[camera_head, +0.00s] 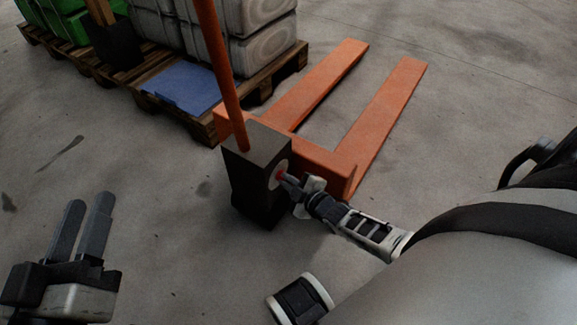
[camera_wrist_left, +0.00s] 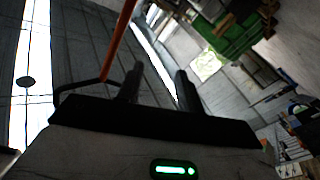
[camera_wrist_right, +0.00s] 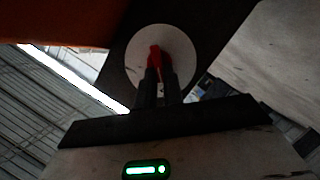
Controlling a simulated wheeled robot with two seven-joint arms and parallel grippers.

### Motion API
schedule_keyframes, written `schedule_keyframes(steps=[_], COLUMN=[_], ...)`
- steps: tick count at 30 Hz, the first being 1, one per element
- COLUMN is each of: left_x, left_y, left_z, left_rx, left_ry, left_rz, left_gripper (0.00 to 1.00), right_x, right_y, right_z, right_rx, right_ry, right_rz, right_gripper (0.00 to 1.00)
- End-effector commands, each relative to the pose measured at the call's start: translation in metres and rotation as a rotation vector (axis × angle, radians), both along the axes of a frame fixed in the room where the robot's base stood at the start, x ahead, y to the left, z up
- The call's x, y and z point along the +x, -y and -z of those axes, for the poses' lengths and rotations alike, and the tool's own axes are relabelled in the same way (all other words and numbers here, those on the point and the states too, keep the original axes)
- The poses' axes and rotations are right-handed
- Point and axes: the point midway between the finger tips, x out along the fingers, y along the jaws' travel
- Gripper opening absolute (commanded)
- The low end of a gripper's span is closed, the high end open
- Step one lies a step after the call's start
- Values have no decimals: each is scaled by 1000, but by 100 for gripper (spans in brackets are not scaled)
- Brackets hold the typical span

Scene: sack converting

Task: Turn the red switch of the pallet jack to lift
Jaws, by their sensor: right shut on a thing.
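The pallet jack has orange forks (camera_head: 385,108), a dark housing (camera_head: 258,150) and an orange handle bar (camera_head: 222,75). The red switch (camera_head: 280,174) sits on a pale round plate on the side of the housing. The switch and its round plate (camera_wrist_right: 140,70) show large in the right wrist view. My right gripper (camera_head: 287,179) is at the plate, its fingers shut on the red switch (camera_wrist_right: 155,58), which partly hides behind the fingertips. My left gripper (camera_head: 88,225) is away from the jack at the lower left, its two fingers slightly apart with nothing seen between them.
Wooden pallets (camera_head: 205,127) carry wrapped sacks (camera_head: 265,45), green crates (camera_head: 60,22) and a blue sheet (camera_head: 182,88) behind the jack on the left. The concrete floor is clear at the right of the forks and between my left gripper and the jack.

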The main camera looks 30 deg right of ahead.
Motion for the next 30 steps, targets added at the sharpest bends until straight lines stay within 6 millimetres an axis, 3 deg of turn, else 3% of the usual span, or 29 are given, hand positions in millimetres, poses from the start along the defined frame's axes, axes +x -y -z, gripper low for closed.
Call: schedule_keyframes(steps=[11, 12, 14, 25, 30], left_x=[0, 0, 0, 0, -17], left_y=[0, 0, 0, 1, 5], left_z=[-1, -1, -2, -4, 21], left_rx=[0, 1, 0, -3, -54], left_ry=[4, 5, 6, -3, -225], left_rz=[1, 1, 1, 8, 34], left_gripper=[36, 36, 36, 36, 36], right_x=[0, 0, 0, -5, -30], right_y=[-1, -1, -1, 0, 2], right_z=[0, 0, 0, -2, -12], right_rx=[-8, -8, -7, -6, -6], right_ry=[3, 3, 2, 1, -2], right_rz=[-5, -5, -4, -2, -2], right_gripper=[0, 15, 31, 31, 31])
